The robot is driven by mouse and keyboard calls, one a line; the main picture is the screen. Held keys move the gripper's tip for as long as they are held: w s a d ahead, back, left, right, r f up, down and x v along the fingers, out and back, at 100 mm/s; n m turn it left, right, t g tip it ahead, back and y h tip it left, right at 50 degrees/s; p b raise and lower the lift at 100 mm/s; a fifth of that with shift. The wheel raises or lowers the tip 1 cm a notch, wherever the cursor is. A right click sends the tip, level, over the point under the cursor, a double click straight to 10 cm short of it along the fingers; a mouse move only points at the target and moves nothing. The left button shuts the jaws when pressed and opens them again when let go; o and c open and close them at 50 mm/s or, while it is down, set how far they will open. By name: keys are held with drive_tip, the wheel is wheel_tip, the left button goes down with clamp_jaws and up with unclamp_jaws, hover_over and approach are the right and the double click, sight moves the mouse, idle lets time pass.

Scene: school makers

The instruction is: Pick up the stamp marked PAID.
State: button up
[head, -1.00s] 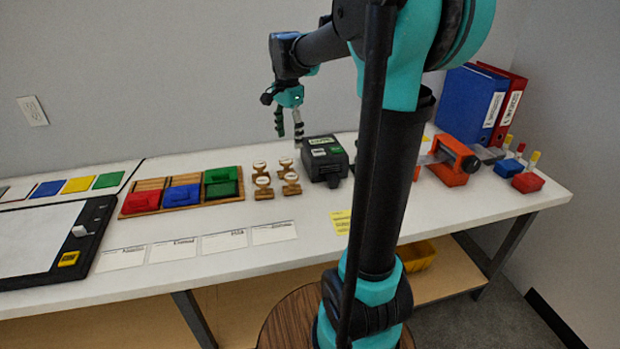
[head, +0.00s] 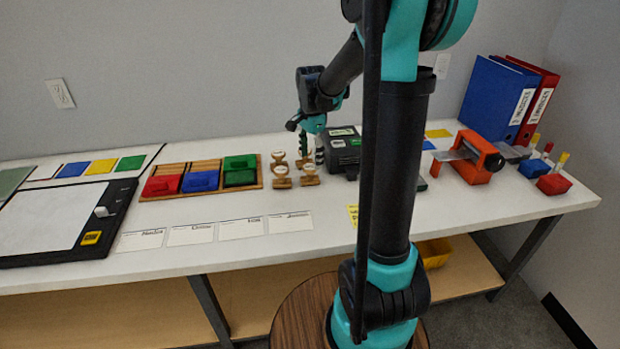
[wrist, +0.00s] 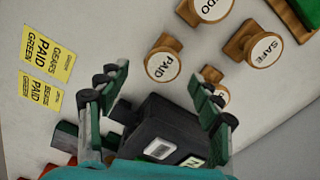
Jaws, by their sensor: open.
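The stamp marked PAID (wrist: 163,64) has a round white label on a wooden body, in the upper middle of the wrist view. My gripper (wrist: 162,73) is open and empty, its dark green fingers spread to either side of that stamp's lower part in the picture; no contact shows. In the head view my gripper (head: 312,152) hangs low among the small group of wooden stamps (head: 281,182), whose labels are too small to read there. Nearby are the SAFE stamp (wrist: 264,50), one reading "DO" (wrist: 210,8) and one half hidden behind a finger.
A black box-shaped device (head: 343,150) stands just right of the stamps and shows under my gripper in the wrist view. A wooden tray (head: 150,196) with coloured blocks lies left. White label cards (head: 240,228) lie in front.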

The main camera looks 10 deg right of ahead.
sight(310, 166)
wheel_tip(310, 166, down, 5)
drive_tip(key=shift+w+a, duration=0.15)
drive_tip(key=c, duration=1.2)
